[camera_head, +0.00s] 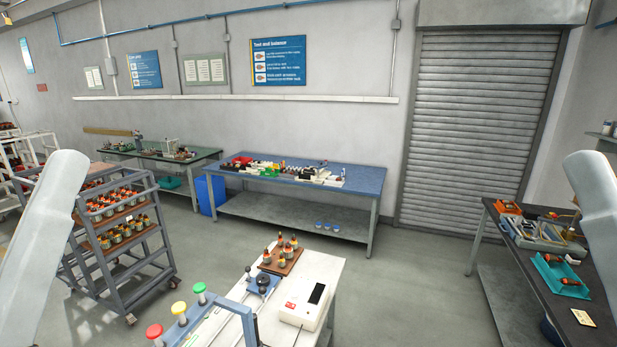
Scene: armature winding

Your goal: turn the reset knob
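No part in view can be surely told as the reset knob. On the white bench in front of me, a small blue fixture (263,285) carries dark round-topped parts. A white box (305,304) with a dark display and a small red mark stands to its right. A row of red (154,331), yellow (179,308) and green (200,287) round caps stands at the near left of the bench. Pale links of my two arms show at the left and right picture edges. Both grippers are out of view.
A brown tray of armatures (281,261) sits at the bench's far end. A grey rack cart (113,250) stands left, and a dark table (555,262) with parts stands right. A blue-topped table (300,180) is along the back wall. Floor between is clear.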

